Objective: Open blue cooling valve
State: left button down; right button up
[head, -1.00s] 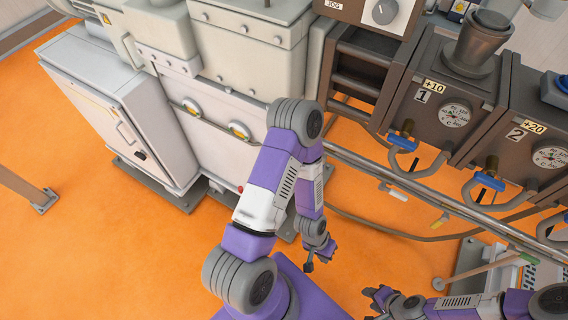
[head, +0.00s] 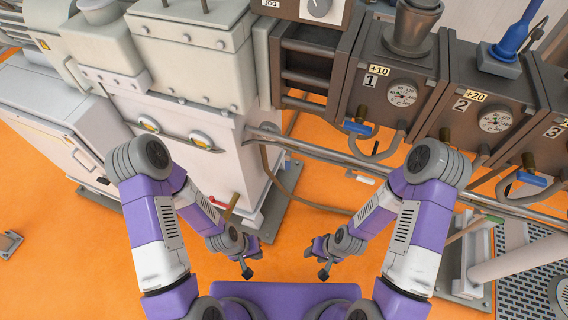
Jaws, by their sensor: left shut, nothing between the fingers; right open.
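Blue valve handles sit on pipework below dark numbered units. One blue handle (head: 357,128) is under unit 1, and another blue handle (head: 530,179) is under unit 3. Which valve is the cooling valve cannot be told from the labels. My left gripper (head: 245,268) is shut and empty, low in the middle of the head view, over the orange floor. My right gripper (head: 322,270) is open and empty to its right. Both grippers are well apart from the blue handles.
A metal rail (head: 320,154) runs in front of the numbered units. A large pale machine (head: 190,110) and a white cabinet (head: 60,125) stand at left. A pale post and grating (head: 535,262) are at lower right.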

aim_at(288, 155)
jog(key=z, duration=3.2)
jog(key=k, duration=1.75)
jog(key=u, duration=1.35)
jog(key=i, duration=0.5)
jog(key=u, duration=0.05)
